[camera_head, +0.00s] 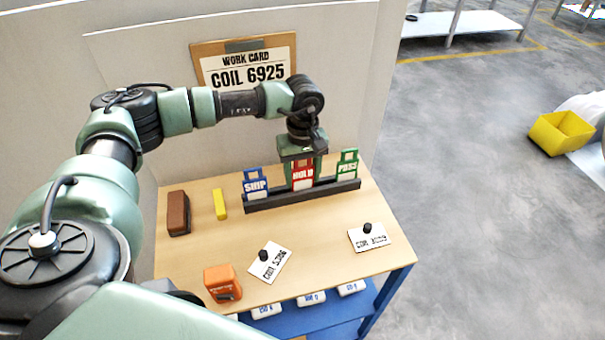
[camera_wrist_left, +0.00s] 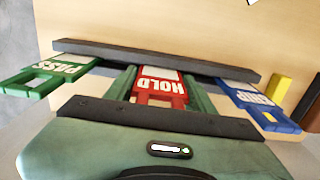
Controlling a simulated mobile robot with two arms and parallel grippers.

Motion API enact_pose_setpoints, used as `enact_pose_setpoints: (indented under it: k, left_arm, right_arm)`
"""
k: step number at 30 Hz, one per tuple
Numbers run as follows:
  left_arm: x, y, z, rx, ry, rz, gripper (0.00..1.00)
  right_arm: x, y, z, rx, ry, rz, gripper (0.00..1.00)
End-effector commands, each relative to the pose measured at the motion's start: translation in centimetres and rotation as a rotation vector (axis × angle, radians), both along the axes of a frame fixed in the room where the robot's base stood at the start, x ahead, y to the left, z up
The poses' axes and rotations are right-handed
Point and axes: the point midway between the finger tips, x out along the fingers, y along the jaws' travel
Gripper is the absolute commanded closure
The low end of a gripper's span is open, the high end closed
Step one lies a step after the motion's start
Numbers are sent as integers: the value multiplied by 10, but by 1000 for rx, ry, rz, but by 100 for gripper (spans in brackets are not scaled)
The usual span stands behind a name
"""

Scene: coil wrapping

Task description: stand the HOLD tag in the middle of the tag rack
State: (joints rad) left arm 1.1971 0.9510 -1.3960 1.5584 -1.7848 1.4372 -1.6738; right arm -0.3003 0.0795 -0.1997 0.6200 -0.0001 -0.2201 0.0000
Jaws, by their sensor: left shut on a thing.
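The red HOLD tag (camera_head: 303,175) is upright at the middle of the dark tag rack (camera_head: 322,195), between the blue SHIP tag (camera_head: 256,184) on the left and the green PASS tag (camera_head: 347,164) on the right. My left gripper (camera_head: 302,163) comes down from above and is shut on the HOLD tag. In the left wrist view the HOLD tag (camera_wrist_left: 160,86) lies between the green fingers, with its far end at the rack (camera_wrist_left: 155,58). Whether its foot is fully seated in the slot is hard to tell. My right gripper is not in view.
On the wooden table (camera_head: 310,240) are a brown block (camera_head: 178,212), a yellow block (camera_head: 220,204), an orange device (camera_head: 222,283) and two coil cards (camera_head: 270,262) (camera_head: 369,237) with black knobs. The work card (camera_head: 245,70) stands behind. The table's middle is clear.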

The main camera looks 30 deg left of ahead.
Motion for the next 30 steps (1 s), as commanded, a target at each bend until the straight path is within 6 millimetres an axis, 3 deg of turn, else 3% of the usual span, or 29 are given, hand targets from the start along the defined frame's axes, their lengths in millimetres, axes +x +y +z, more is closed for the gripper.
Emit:
enact_pose_setpoints:
  k: [10, 11, 13, 14, 24, 30]
  left_arm:
    - [0, 0, -8, 0, 0, 0, 85]
    - [0, 0, -8, 0, 0, 0, 43]
    - [0, 0, -7, 0, 0, 0, 24]
    - [0, 0, -7, 0, 0, 0, 21]
    - [0, 0, -5, 0, -1, 0, 21]
    - [1, 0, 20, -1, -6, 0, 21]
  right_arm:
    - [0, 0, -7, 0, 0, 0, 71]
    - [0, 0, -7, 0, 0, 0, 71]
    - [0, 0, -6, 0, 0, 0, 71]
    - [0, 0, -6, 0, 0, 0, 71]
    - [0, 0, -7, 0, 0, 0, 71]
    - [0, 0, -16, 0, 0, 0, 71]
